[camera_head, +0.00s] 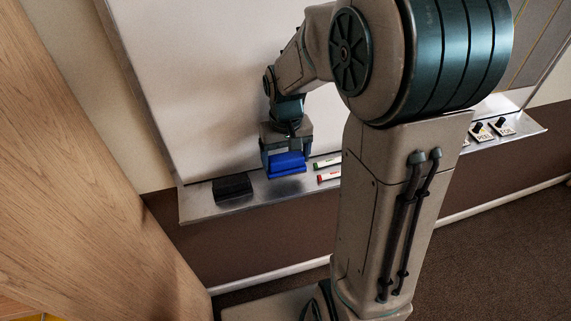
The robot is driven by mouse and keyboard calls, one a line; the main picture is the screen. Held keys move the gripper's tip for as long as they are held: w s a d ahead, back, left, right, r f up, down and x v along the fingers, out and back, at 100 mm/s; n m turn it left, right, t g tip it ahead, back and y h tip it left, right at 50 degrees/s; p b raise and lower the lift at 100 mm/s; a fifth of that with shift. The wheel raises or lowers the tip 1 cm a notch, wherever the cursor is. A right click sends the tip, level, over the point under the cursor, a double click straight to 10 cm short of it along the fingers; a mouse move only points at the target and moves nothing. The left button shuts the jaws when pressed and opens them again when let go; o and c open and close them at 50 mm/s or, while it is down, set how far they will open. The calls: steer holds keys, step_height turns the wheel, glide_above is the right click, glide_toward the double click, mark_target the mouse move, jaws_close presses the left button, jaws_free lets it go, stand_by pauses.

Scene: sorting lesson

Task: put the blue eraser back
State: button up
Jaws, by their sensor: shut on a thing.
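The blue eraser (287,166) is a bright blue block in the head view, near the middle. My gripper (285,158) is shut on it, pointing down. The eraser is at the metal ledge (207,206) under the whiteboard. I cannot tell whether it touches the ledge or is just above it. My gripper's fingers are partly hidden behind and beside the eraser.
A black eraser-like block (232,187) lies on the ledge to the left. A green-marked marker (327,162) and a red-marked marker (329,176) lie to the right. Small labelled items (481,133) sit farther right. A wooden panel (90,170) stands at left. My arm hides the ledge's middle.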

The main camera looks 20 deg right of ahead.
mark_target(286, 167)
steer(key=shift+f+p, duration=0.35)
steer(key=shift+f, duration=1.7)
steer(key=shift+f, duration=0.1)
steer(key=o, duration=0.8)
